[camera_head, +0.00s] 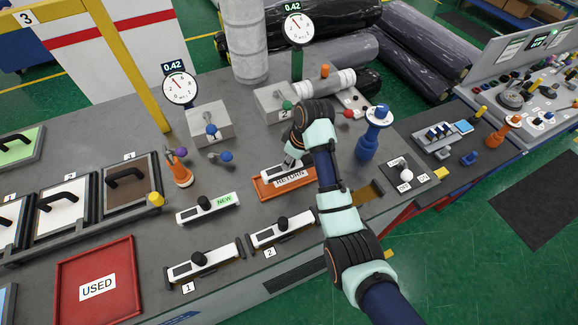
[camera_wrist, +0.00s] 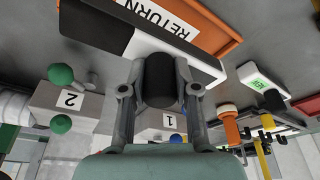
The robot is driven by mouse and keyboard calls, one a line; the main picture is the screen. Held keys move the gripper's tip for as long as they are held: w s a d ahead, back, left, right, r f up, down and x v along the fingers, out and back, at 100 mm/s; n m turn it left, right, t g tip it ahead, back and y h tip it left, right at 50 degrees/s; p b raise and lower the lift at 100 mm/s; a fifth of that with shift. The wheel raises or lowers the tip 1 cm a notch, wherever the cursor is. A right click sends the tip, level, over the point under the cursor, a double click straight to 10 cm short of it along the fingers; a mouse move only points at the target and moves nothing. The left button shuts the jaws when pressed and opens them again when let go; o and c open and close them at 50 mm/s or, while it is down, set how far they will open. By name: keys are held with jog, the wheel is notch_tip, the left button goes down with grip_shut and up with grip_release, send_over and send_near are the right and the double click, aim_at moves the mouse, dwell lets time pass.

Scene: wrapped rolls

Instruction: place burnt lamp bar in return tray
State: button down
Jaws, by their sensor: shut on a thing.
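The orange return tray (camera_head: 262,194) with a white RETURN label sits mid-table in the head view. In the wrist view its orange rim (camera_wrist: 228,46) shows at the top. My gripper (camera_head: 291,161) is at the tray, its fingers closed on the black knob (camera_wrist: 162,80) of a bar. The held lamp bar (camera_wrist: 204,65) has a white end and a dark end. In the head view its white end (camera_head: 272,173) shows at the tray's back left. My arm and gripper hide the rest. I cannot tell whether the bar touches the tray floor.
A bar labelled NEW (camera_head: 222,206) lies left of the tray. Bars with black knobs sit at places 1 (camera_head: 207,262) and 2 (camera_head: 268,235) in front. A blue post (camera_head: 367,146) stands close right of my arm. A red USED tray (camera_head: 125,262) is front left.

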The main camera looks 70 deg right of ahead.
jog(key=shift+f+p, duration=0.3)
jog(key=shift+f, duration=1.7)
jog(key=shift+f, duration=0.1)
jog(key=c, duration=0.9)
grip_release()
jog(key=shift+o, duration=0.2)
